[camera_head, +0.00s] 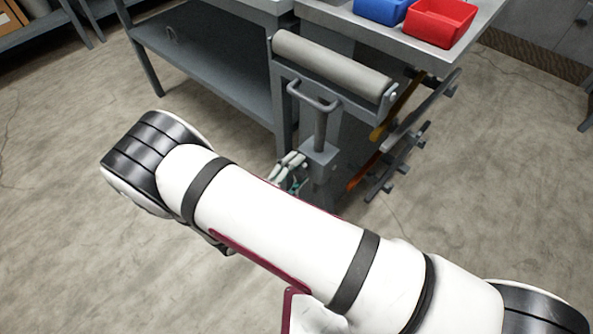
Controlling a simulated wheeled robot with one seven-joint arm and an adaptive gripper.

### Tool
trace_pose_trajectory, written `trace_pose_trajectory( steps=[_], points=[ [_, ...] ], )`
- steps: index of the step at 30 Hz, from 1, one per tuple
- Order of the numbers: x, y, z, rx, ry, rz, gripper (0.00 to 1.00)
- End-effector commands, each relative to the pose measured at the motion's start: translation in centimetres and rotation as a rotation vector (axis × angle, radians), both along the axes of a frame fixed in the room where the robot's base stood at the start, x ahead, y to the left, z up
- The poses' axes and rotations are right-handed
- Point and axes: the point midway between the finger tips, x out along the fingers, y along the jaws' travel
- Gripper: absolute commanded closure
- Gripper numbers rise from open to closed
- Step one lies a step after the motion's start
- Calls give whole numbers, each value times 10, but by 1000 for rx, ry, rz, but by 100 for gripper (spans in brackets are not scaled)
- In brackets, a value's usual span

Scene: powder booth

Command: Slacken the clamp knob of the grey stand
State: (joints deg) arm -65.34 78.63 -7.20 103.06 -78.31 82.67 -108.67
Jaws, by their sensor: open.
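A grey stand carries a long pale roller (330,65) in a dark frame, close against the metal table. Below the roller a grey upright post (320,130) with a bent bar handle (313,97) rises from a square grey block (319,156); I cannot tell whether these belong to the stand. I cannot clearly make out the clamp knob. My white arm crosses the lower picture and hides the floor-level parts behind it.
A blue bin (382,10) and a red bin (438,22) sit on the metal table (335,17). Several bars with orange and yellow parts stick out to the right below it. The floor at left and right is clear.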

Motion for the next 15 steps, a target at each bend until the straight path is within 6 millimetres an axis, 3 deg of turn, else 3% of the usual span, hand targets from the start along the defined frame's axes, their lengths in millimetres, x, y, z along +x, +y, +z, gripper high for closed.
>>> trace_pose_trajectory(
  steps=[8, 15],
  points=[
    [-12, 10, 0, 0, -1, 1, 41],
    [-49, 40, 0, 1, 0, 3, 41]
  ],
)
